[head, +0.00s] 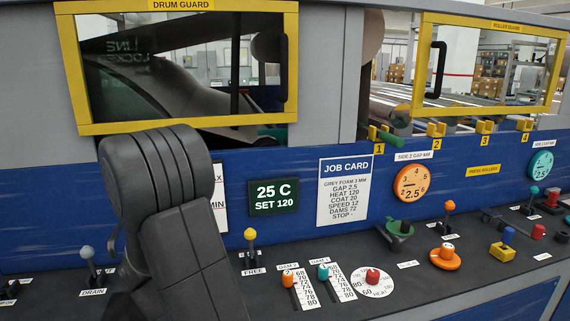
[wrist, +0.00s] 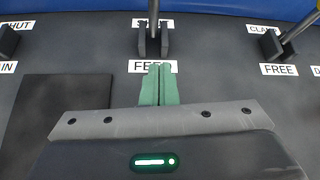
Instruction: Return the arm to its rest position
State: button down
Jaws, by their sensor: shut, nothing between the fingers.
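My gripper (wrist: 159,68) shows in the wrist view with its two green fingers together and nothing between them. The fingertips point at the label "FEED" (wrist: 152,66) on the dark console top. A lever in a dark slotted base (wrist: 153,42) stands just beyond the fingertips. I cannot tell from this view how high the fingers are above the console. In the head view my dark arm rises at the left in front of the machine, and the gripper does not show there.
Left of the arm is a lever labelled "DRAIN" (head: 88,260); right of it is a yellow-knobbed lever (head: 250,241). Sliders, a red heat knob (head: 373,276) and a green funnel-like part (head: 399,232) follow on the console. The yellow-framed drum guard (head: 187,129) is behind the arm.

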jog(key=shift+s+f+t+b, duration=0.25)
jog(key=shift+f+t+b, duration=0.35)
jog(key=shift+b, duration=0.85)
jog(key=shift+s+f+t+b, duration=0.2)
jog(key=shift+f+t+b, duration=0.4)
jog(key=shift+b, duration=0.8)
jog(key=shift+r+v, duration=0.25)
jog(key=shift+v, duration=1.75)
jog(key=shift+w+d, duration=0.1)
